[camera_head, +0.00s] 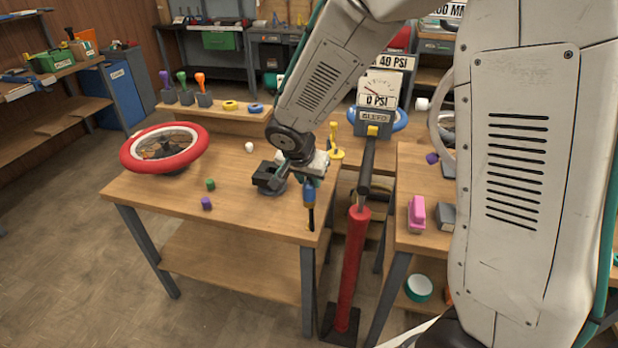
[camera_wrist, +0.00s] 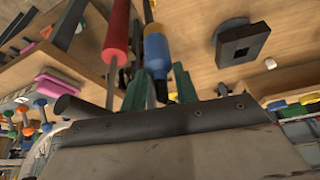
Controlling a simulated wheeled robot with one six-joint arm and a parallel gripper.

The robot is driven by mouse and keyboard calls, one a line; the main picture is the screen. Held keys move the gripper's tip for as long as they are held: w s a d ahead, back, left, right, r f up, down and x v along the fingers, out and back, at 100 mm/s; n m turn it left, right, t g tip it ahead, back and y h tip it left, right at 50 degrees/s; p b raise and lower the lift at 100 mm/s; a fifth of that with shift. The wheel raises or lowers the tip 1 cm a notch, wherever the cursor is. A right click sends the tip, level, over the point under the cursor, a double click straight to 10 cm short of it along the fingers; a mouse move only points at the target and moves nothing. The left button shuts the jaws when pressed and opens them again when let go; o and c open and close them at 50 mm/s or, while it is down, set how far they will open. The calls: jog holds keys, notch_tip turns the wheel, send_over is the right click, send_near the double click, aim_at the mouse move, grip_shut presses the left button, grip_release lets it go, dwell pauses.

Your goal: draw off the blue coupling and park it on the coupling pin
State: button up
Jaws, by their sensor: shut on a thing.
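The blue coupling (camera_head: 309,196) is held upright by my gripper (camera_head: 308,182) near the right front corner of the left bench, with a dark stem below it. In the wrist view the coupling (camera_wrist: 157,48) is a blue cylinder with a yellow band, between the green fingers of my gripper (camera_wrist: 160,88). Its lower end is partly hidden, and I cannot tell whether it touches anything else. A yellow upright pin on a round base (camera_head: 335,145) stands behind my gripper; I cannot tell whether it is the coupling pin.
A red wheel (camera_head: 128,158) lies at the bench's left. Green (camera_head: 210,184) and purple (camera_head: 206,203) caps sit in front. A red pump (camera_head: 352,260) stands just right of my gripper, beneath the gauge (camera_head: 379,88). A pink block (camera_head: 416,213) is on the right bench.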

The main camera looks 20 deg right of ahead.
aim_at(306, 200)
jog(key=shift+r, duration=0.15)
jog(key=shift+f, duration=2.85)
jog(key=shift+f, duration=1.7)
jog(key=o, duration=1.1)
jog(key=shift+o, duration=0.2)
jog(key=v, duration=0.7)
jog(key=shift+s+a+r, duration=0.1)
jog(key=shift+a+r, duration=0.05)
jog(key=shift+r, duration=0.2)
